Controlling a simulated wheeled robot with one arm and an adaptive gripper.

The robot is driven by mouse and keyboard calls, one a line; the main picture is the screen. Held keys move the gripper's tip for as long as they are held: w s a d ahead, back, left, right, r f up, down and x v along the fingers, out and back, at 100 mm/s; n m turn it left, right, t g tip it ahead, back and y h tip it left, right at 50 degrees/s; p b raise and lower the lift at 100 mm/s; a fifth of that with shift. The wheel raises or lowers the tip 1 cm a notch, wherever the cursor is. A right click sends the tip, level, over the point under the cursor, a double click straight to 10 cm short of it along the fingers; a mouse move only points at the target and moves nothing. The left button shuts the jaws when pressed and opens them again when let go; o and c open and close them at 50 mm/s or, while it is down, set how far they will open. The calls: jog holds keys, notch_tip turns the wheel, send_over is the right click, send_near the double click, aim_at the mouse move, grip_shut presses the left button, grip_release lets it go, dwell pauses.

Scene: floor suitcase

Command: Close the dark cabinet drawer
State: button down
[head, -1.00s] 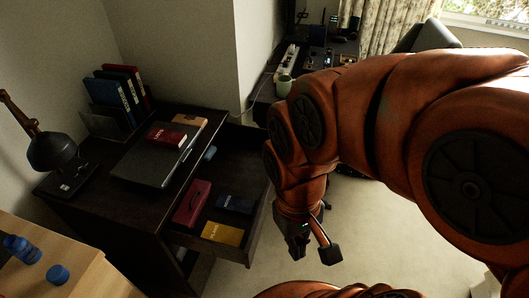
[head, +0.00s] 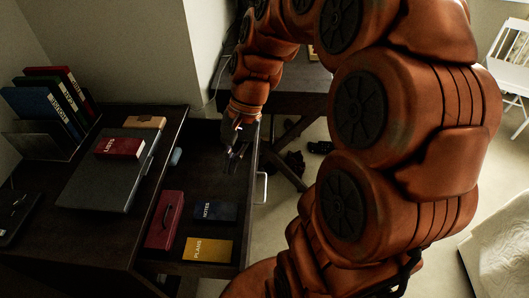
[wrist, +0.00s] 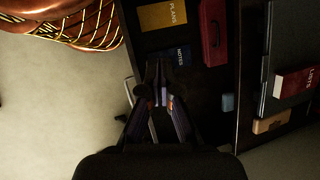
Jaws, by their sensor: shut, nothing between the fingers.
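The dark cabinet (head: 88,240) stands at the left in the head view, and its drawer (head: 205,180) is pulled out to the right. A pale handle (head: 261,188) is on the drawer's front. The drawer holds a red box (head: 165,220), a blue NOTES book (head: 215,211) and a yellow PLANS book (head: 208,249). My gripper (head: 234,160) is shut and empty, pointing down over the drawer near its front panel at the far end. In the wrist view my gripper (wrist: 159,72) overlaps the drawer beside the NOTES book; contact cannot be told.
A dark desk (head: 290,105) stands behind. Pale floor (head: 275,230) is open right of the drawer. A white chair (head: 508,65) is far right.

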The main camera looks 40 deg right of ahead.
jog(key=w+d+f+m+t+y+b, duration=0.1)
jog(key=w+d+f+m+t+b, duration=0.15)
jog(key=d+f+m, duration=0.55)
jog(key=w+d+f+m+t+b, duration=0.2)
jog(key=w+d+m+b, duration=0.1)
jog(key=d, duration=0.9)
jog(key=w+d+f+m+t+y+b, duration=0.1)
jog(key=w+d+f+m+t+b, duration=0.2)
jog(key=d+f+m, duration=0.5)
jog(key=w+a+f+n, duration=0.2)
jog(key=w+a+f, duration=0.2)
jog(key=w+a, duration=0.2)
jog(key=shift+w+a+f, duration=0.15)
jog(key=shift+w+f, duration=0.05)
jog(key=shift+w, duration=0.35)
